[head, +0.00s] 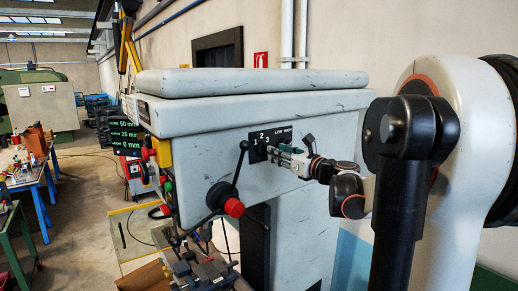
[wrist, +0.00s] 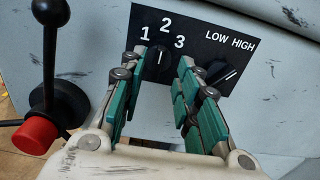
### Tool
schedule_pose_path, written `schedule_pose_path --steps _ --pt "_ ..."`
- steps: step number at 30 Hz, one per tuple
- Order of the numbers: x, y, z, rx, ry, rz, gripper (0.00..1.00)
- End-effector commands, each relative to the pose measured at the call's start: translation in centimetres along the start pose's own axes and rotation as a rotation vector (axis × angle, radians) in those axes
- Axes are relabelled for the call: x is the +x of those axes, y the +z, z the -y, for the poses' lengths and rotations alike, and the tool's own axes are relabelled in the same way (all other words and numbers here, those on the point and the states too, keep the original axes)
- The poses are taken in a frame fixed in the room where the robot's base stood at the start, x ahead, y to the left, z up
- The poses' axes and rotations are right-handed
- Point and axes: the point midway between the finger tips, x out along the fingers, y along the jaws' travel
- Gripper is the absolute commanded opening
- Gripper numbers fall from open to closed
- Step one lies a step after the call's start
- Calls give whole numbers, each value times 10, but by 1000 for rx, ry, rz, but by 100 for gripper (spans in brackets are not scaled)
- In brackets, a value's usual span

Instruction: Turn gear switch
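The gear switch is a dark round knob (wrist: 157,64) on a black panel (wrist: 200,38) marked 1, 2 and 3. Its white mark points roughly up toward the 2. A second dark knob (wrist: 224,82) sits under LOW and HIGH, partly behind my right finger. My gripper (wrist: 163,68) is open, with its teal-padded fingers on either side of the gear knob and a gap visible between them. I cannot tell whether either finger touches it. In the head view, my gripper (head: 279,151) is at the panel (head: 258,144) and hides most of the knobs.
A black lever with a red hub (head: 233,207) stands left of the panel; the red hub also shows in the wrist view (wrist: 36,135). The grey machine head (head: 230,115) is close above. A blue-legged workbench (head: 37,190) stands far left.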

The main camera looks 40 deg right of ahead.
Motion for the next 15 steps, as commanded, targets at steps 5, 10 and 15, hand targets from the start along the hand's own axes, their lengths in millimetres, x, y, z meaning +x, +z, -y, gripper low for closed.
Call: schedule_pose_path --steps 5,10,15 --pt "31 1 -1 0 3 0 30" --pt "47 1 0 0 1 0 30" --pt "53 0 0 0 1 0 30"
